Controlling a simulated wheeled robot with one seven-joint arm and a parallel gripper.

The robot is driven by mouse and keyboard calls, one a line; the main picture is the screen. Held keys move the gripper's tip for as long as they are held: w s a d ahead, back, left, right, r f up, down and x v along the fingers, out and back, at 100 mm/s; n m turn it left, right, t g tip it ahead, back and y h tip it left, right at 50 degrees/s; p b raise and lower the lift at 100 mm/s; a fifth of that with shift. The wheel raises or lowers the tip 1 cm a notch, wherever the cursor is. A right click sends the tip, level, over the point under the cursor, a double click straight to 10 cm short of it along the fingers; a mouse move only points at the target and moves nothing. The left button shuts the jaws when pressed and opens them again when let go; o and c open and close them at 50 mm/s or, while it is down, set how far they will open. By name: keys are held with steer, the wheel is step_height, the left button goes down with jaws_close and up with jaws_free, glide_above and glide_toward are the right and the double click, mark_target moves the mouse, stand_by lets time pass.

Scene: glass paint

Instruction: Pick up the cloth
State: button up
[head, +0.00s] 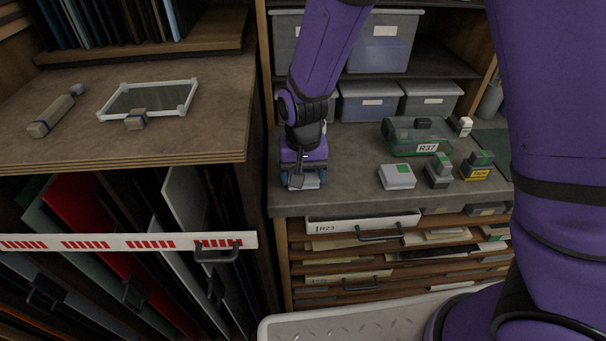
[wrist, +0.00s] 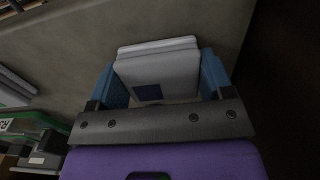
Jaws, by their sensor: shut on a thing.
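My gripper (head: 301,181) points down at the left end of the grey counter. In the wrist view its two blue fingers (wrist: 163,84) are shut on a pale, folded cloth (wrist: 158,68) with a dark blue square on it. The fingers press on the cloth's two sides. The cloth is mostly hidden behind my gripper in the head view. A similar white folded stack (head: 397,177) with a green square lies farther right on the counter.
A green clear box marked R37 (head: 420,139) and small blocks, one with a yellow label (head: 477,167), stand on the right of the counter (head: 345,163). Grey bins (head: 369,102) line the back. A framed pane (head: 150,99) lies on the left bench.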

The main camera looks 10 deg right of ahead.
steer(key=shift+r, duration=0.65)
step_height(320, 180, up, 2)
steer(key=shift+r, duration=0.15)
steer(key=s+r, duration=0.1)
steer(key=s, duration=1.5)
steer(key=shift+a, duration=0.25)
steer(key=shift+r, duration=0.1)
steer(key=shift+o, duration=0.7)
steer(key=shift+w, duration=0.1)
steer(key=shift+c, duration=0.3)
